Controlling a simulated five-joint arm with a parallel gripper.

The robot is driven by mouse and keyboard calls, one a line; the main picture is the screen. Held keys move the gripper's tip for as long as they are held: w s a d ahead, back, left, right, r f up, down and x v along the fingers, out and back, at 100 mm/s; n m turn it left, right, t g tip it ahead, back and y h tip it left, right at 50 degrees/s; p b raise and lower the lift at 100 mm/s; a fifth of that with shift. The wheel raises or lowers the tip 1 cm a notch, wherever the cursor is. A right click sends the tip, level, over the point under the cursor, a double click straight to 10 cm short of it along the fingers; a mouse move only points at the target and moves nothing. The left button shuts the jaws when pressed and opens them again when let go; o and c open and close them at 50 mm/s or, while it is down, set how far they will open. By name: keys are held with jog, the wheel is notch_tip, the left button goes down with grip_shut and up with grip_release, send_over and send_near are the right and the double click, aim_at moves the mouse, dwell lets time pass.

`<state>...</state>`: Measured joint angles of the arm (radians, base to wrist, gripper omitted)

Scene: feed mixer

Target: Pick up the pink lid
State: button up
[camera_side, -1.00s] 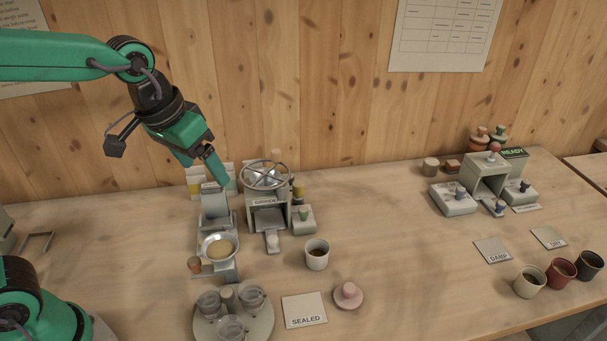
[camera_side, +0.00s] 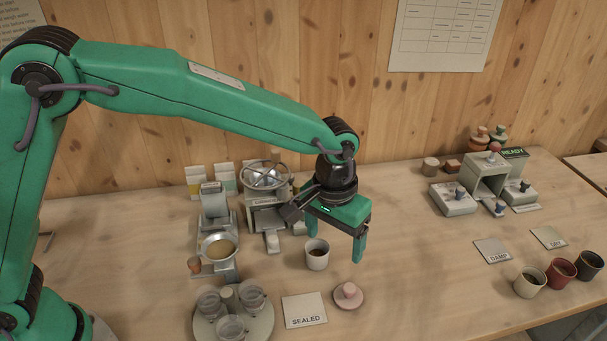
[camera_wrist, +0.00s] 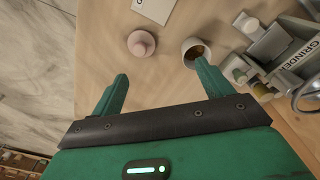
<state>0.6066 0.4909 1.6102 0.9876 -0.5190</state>
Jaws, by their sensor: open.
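The pink lid (camera_side: 348,296) is a round disc with a knob on top. It lies on the table to the right of the SEALED card. It also shows in the wrist view (camera_wrist: 141,43), beyond and between my fingertips. My gripper (camera_side: 336,247) is open and empty, pointing down above the table, behind the lid in the side view. In the wrist view my gripper (camera_wrist: 160,78) has its two green fingers spread wide. The right finger there overlaps the white cup.
A white cup with brown contents (camera_side: 317,256) stands just behind and left of the lid. The SEALED card (camera_side: 305,310) and a round tray of glass jars (camera_side: 262,327) are to the left. The grinder (camera_side: 256,217) is behind. The table right of the lid is clear.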

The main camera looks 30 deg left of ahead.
send_over(349, 288)
notch_tip(349, 288, down, 5)
jog(key=shift+d+r, duration=0.1)
jog(key=shift+r, duration=0.1)
jog(key=shift+f, duration=0.1)
jog(key=shift+f, duration=1.2)
jog(key=shift+f, duration=0.1)
jog(key=shift+f, duration=2.45)
jog(key=c, duration=1.1)
